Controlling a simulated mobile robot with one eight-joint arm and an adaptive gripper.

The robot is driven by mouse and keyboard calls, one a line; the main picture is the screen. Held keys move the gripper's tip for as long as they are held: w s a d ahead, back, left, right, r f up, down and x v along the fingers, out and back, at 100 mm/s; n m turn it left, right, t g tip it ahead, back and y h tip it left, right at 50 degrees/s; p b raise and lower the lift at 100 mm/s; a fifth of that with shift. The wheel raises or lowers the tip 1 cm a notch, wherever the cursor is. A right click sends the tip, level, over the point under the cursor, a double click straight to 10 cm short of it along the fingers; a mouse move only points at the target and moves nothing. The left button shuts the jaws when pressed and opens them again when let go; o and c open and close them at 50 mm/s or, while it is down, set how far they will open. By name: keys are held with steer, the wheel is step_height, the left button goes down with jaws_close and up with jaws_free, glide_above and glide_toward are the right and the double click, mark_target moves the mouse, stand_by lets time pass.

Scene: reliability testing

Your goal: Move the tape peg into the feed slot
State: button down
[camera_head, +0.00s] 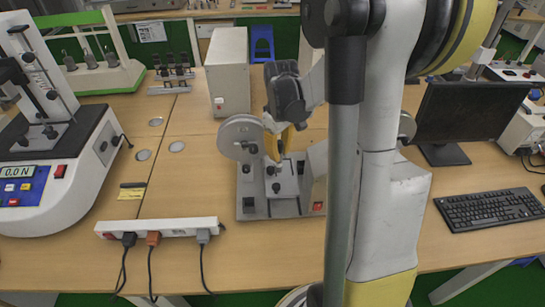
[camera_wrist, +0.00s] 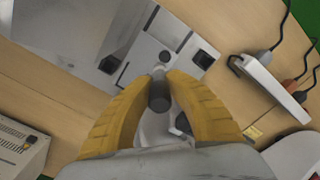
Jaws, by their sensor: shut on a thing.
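My gripper (camera_wrist: 160,88) has two yellow fingers shut on a short dark grey cylinder, which I take to be the tape peg (camera_wrist: 158,98). In the wrist view the peg is seen nearly end-on between the fingertips, above or in front of a grey tester with a light plate (camera_wrist: 145,50). In the head view my gripper (camera_head: 275,148) is over this tester (camera_head: 285,208), beside its grey disc (camera_head: 240,137). The peg cannot be made out there. I cannot clearly pick out the feed slot; the fingers and peg cover part of the tester.
A power strip (camera_head: 155,230) with plugs and cables lies in front left of the tester. A pale box (camera_head: 229,72) stands behind. A force tester (camera_head: 55,165) is left, a monitor (camera_head: 465,115) and keyboard (camera_head: 490,209) right. Bare table (camera_head: 185,195) lies left of the tester.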

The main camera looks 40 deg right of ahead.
mark_target(279, 167)
stand_by(0.3)
steer(key=shift+f+b, duration=2.65)
steer(key=shift+f, duration=0.65)
steer(key=w+d+m+p, duration=0.2)
steer(key=d+m+p, duration=0.1)
steer(key=d, duration=1)
steer(key=shift+w+d+m+p, duration=0.2)
steer(key=shift+d+m+p, duration=0.15)
steer(key=shift+m, duration=0.35)
steer(key=shift+f, duration=0.1)
steer(key=shift+f+b, duration=0.75)
steer(key=shift+b, duration=0.05)
